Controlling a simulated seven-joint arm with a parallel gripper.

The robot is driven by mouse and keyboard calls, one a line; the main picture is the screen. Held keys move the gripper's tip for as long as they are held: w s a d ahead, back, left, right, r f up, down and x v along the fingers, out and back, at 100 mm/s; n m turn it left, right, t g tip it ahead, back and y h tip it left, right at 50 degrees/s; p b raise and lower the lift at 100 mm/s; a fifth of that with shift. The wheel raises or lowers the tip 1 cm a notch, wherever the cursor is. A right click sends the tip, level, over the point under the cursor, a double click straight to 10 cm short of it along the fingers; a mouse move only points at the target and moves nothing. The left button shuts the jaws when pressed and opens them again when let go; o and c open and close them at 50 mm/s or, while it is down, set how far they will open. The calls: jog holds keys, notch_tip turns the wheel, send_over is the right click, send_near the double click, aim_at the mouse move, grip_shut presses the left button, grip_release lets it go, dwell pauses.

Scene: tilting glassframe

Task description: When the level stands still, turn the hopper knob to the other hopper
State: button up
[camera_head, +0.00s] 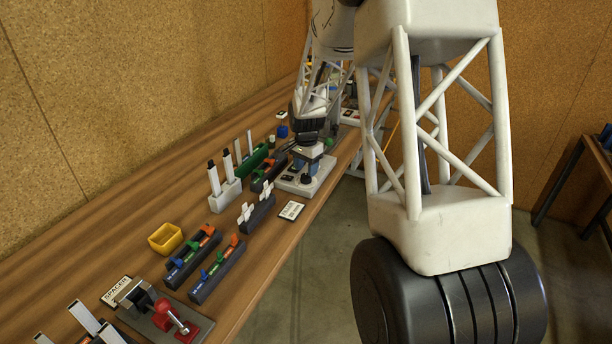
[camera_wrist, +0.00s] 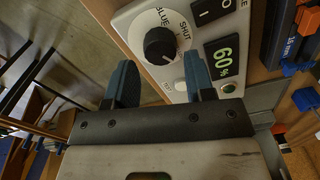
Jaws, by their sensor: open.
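The black hopper knob (camera_wrist: 160,46) sits on a round white dial on a pale panel (camera_wrist: 130,18) in the wrist view. "BLUE" and "SHUT" are readable beside it; its white mark points down toward the gripper side, at a label I cannot read. A dark display (camera_wrist: 222,58) beside it reads 60% in green. My gripper (camera_wrist: 161,64) is open, its two blue fingers on either side of the knob in the picture; contact cannot be told. In the head view my gripper (camera_head: 308,162) is low over the panel (camera_head: 303,186), and the knob is hidden. No hopper is clearly visible.
A black I/O switch (camera_wrist: 212,10) is close to the knob. In the head view, racks with coloured clips (camera_head: 192,254), a yellow bin (camera_head: 165,238), a white holder with pens (camera_head: 225,194) and a red-handled clamp (camera_head: 172,316) stand along the bench.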

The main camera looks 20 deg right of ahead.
aim_at(306, 176)
jog(key=shift+f, duration=1.7)
jog(key=c, duration=0.6)
jog(key=shift+c, duration=0.2)
